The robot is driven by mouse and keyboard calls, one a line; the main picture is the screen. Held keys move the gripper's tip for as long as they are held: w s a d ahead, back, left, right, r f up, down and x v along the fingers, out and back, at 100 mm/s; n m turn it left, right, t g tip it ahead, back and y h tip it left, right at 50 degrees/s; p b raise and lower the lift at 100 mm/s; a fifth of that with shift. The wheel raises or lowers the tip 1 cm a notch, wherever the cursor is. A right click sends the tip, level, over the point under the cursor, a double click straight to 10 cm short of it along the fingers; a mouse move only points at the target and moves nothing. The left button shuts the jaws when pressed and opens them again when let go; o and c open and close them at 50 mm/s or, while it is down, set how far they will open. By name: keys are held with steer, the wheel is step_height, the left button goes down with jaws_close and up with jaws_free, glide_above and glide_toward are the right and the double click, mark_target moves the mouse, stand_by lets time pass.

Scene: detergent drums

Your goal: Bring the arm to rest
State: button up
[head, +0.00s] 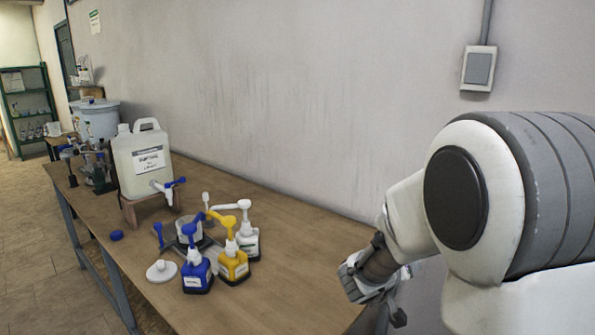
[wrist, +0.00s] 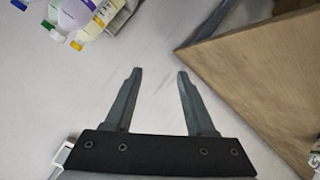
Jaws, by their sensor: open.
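My gripper (wrist: 158,73) is open and empty in the wrist view, its two dark fingers spread apart with plain pale surface between them. In the head view my arm comes in from the right and is bent, with its wrist low beside the right end of the wooden table (head: 310,265). The fingers are hard to make out there. The gripper is apart from the bottles on the table. The table's brown surface also fills the right of the wrist view (wrist: 265,75).
A blue pump bottle (head: 197,277), a yellow one (head: 233,266) and a white one (head: 248,242) stand mid-table. A white jerrycan (head: 143,165) with a tap sits on a stand behind. A wall switch box (head: 479,69) is above my arm. The table's right end is clear.

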steer(key=s+a+r+n+t+y+p, duration=0.1)
steer(key=s+a+r+y, duration=0.35)
steer(key=a+r, duration=0.2)
steer(key=s+a+r+n+t+y+p, duration=0.1)
steer(key=s+a+r+y, duration=0.2)
steer(key=a+r+y, duration=0.3)
steer(key=s+d+g+h+p, duration=0.1)
steer(key=s+g, duration=0.1)
steer(key=s, duration=0.8)
steer(key=s+d+m+g+h, duration=0.1)
steer(key=s+d+g, duration=0.1)
steer(key=s, duration=0.8)
steer(key=shift+s+g+p, duration=0.2)
steer(key=shift+g+p, duration=0.15)
steer(key=shift+g, duration=0.45)
steer(key=shift+r, duration=0.1)
steer(key=shift+c, duration=0.6)
steer(key=shift+d, duration=0.2)
